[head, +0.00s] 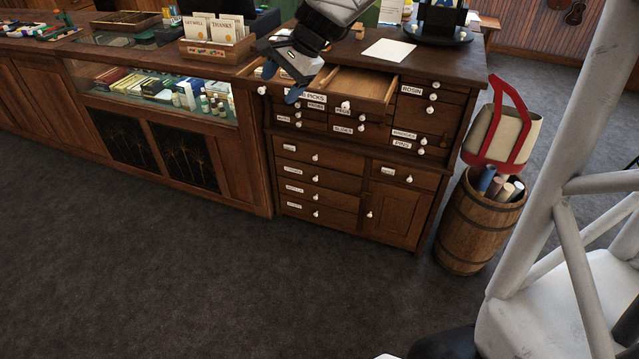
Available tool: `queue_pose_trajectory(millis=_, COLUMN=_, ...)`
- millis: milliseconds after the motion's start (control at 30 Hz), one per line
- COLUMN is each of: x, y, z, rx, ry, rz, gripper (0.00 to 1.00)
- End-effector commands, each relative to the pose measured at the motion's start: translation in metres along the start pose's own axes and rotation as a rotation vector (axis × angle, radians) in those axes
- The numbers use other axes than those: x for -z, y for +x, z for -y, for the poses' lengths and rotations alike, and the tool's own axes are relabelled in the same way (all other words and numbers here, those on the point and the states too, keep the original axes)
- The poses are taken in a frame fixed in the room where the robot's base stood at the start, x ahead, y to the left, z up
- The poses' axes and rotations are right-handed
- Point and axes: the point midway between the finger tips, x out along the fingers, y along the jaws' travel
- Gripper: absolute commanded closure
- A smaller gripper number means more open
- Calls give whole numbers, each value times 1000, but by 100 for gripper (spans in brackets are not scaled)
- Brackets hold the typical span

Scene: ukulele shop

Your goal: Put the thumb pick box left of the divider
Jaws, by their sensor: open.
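An open wooden drawer (384,97) juts from the upper part of the cabinet, with a label ending in "PICKS" on its front. A thin divider (328,78) runs front to back inside it. The compartment right of the divider looks empty. My gripper (280,83) is open, with its blue-tipped fingers pointing down over the drawer's left part. The gripper hides much of that left compartment. A small pale patch shows beside the fingers, too small to identify. I cannot make out the thumb pick box for certain.
A white paper sheet (389,50) and a dark round stand (438,35) are on the cabinet top. A wooden card box (218,50) stands on the glass counter to the left. A barrel (478,225) with rolled tubes stands right of the cabinet. The carpet in front is clear.

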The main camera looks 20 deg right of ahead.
Motion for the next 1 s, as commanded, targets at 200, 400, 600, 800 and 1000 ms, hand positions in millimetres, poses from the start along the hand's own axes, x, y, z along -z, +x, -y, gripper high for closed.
queue_pose_trajectory(millis=200, x=-50, y=-9, z=-41, rx=-79, ry=-190, rz=-49, gripper=31)
queue_pose_trajectory(millis=400, x=-88, y=-14, z=-82, rx=-153, ry=-364, rz=-91, gripper=31)
queue_pose_trajectory(millis=600, x=-120, y=-18, z=-125, rx=-230, ry=-538, rz=-131, gripper=31)
queue_pose_trajectory(millis=800, x=-147, y=-21, z=-170, rx=-307, ry=-713, rz=-168, gripper=31)
queue_pose_trajectory(millis=1000, x=-168, y=-22, z=-213, rx=-385, ry=-881, rz=-203, gripper=31)
